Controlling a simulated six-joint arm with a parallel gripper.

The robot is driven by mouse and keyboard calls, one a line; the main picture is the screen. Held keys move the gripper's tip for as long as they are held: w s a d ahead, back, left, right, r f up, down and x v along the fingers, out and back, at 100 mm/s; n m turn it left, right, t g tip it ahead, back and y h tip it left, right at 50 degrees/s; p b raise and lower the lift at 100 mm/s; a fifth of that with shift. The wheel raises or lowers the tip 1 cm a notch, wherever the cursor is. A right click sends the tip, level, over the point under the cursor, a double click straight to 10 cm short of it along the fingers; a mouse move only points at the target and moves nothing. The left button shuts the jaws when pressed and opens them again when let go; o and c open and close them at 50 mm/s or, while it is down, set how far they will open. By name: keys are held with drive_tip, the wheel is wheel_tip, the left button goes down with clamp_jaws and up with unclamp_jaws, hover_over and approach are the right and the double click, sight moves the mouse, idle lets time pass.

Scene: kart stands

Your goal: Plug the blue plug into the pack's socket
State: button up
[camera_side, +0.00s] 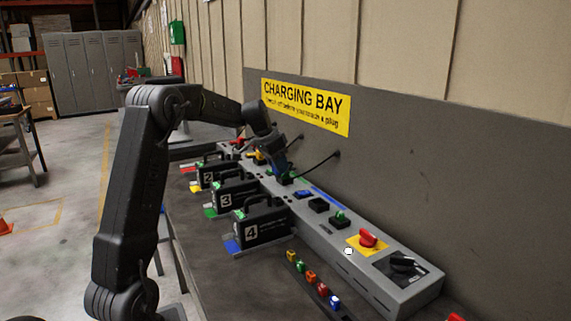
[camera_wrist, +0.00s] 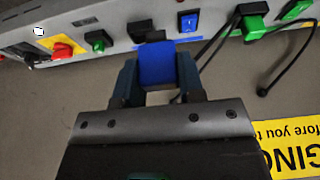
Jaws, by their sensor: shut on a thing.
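My gripper (camera_wrist: 158,72) is shut on the blue plug (camera_wrist: 157,63), which sits between the two fingers in the wrist view. The plug is clear of the grey console in that view. In the side view my gripper (camera_side: 277,155) hangs over the back of the console, and I cannot make out the plug there. Pack 4 (camera_side: 262,226), a black box with a handle, stands on a blue plate nearest the camera. I cannot make out a socket on the packs.
The grey console (camera_side: 375,283) carries a red knob (camera_side: 368,238), a black knob (camera_side: 403,262) and a green part (camera_side: 340,217). A green plug with a black cable (camera_wrist: 253,20) sits on the console. Small coloured blocks (camera_side: 311,277) line the bench front. The wall stands close behind.

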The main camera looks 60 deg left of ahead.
drive_tip(key=shift+s+d, duration=0.15)
drive_tip(key=shift+s, duration=0.05)
drive_tip(key=shift+f, duration=0.1)
drive_tip(key=shift+f, duration=2.8)
drive_tip(key=shift+f, duration=1.25)
drive_tip(key=o, duration=1)
drive_tip(key=v, duration=1.3)
drive_tip(key=shift+s+r, duration=0.15)
drive_tip(key=shift+r, duration=0.2)
